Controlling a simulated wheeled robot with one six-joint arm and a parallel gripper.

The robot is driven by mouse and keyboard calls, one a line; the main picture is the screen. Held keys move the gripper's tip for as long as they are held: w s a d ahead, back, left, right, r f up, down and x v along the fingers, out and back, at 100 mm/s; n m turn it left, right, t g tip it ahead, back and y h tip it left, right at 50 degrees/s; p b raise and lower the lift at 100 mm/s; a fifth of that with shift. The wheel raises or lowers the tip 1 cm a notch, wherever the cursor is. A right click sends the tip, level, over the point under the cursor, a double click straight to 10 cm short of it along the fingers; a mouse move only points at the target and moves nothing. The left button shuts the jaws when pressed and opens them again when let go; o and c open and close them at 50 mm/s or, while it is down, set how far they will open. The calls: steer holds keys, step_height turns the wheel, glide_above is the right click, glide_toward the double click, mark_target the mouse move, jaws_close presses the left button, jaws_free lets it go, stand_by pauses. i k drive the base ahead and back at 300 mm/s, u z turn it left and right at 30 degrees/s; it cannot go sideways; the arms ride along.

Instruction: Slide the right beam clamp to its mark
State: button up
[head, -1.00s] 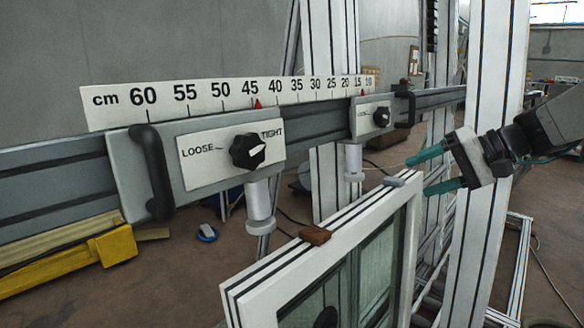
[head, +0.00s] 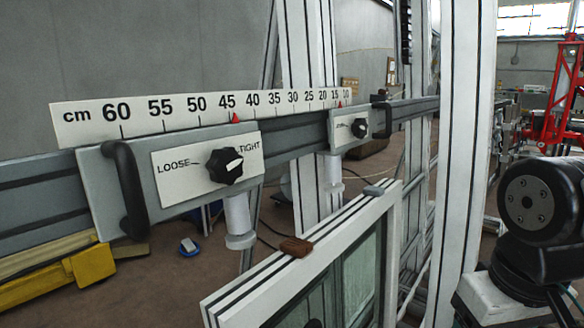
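The right beam clamp (head: 337,131) is a grey carriage on the beam, with a pale plate, a black knob (head: 359,128), a black handle (head: 381,119) and a white foot (head: 333,173) below. A red mark (head: 340,103) on the ruler, by the 15, lies above its left part. The knob's label is too small to read.
The left clamp (head: 105,185) has a LOOSE/TIGHT knob (head: 224,166), its pointer toward TIGHT. A red mark (head: 235,117) sits near 45. A white window frame (head: 310,232) stands below the beam (head: 295,136). A white post (head: 466,150) stands between the right clamp and my arm.

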mark_target(341, 139)
steer(key=u, duration=0.1)
steer(key=k, duration=0.45)
steer(key=z, duration=0.9)
steer(key=i, duration=0.7)
steer(key=u, duration=0.55)
